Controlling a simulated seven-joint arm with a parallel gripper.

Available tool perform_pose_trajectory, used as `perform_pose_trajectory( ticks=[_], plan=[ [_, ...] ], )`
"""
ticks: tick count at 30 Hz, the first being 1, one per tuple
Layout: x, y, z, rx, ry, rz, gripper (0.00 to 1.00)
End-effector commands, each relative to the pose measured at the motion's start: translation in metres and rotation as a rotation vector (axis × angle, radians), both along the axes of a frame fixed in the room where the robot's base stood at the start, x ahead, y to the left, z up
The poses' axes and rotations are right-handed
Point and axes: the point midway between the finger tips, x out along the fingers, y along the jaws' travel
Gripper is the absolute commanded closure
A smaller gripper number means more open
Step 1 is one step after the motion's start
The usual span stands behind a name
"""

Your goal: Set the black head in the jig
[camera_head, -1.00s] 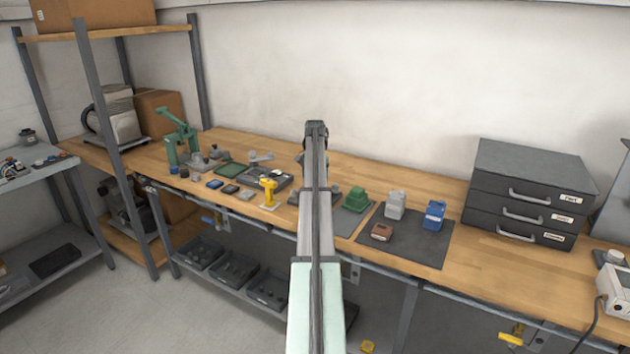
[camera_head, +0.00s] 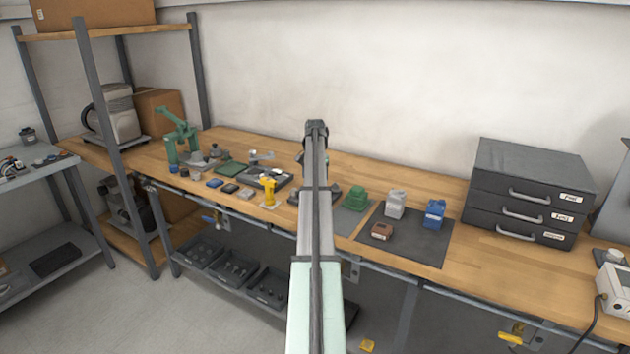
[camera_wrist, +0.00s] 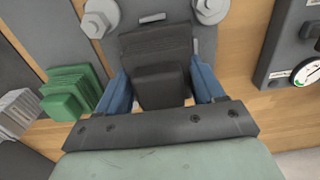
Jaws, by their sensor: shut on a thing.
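In the wrist view my gripper (camera_wrist: 162,88) has its two blue fingers shut on the sides of the black head (camera_wrist: 157,42), a dark finned block. A grey plate with large bolts, which looks like the jig (camera_wrist: 150,17), lies just beyond the head. I cannot tell whether the head touches it or hangs above it. In the head view my arm hides the gripper and the black head; dark fixture parts show on either side of the arm.
The green head (camera_head: 356,199) stands just right of my arm, with the light grey head (camera_head: 395,205), blue head (camera_head: 434,214) and brown block (camera_head: 381,231) beyond. A round gauge (camera_wrist: 307,72) on a dark unit is close on the wrist view's right. Small parts crowd the bench's left.

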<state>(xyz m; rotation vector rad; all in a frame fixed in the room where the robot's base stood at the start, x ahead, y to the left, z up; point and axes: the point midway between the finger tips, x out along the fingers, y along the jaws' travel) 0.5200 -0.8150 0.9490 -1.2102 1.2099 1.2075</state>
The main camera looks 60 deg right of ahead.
Motion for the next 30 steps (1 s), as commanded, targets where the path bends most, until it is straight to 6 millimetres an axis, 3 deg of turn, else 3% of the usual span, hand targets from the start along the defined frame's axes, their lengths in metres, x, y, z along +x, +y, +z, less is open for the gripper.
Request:
perform_pose_trajectory(
  ticks=[30],
  plan=[
    [0.0001, -0.0001, -0.0084, -0.001, 0.0, 0.0, 0.88]
  ],
)
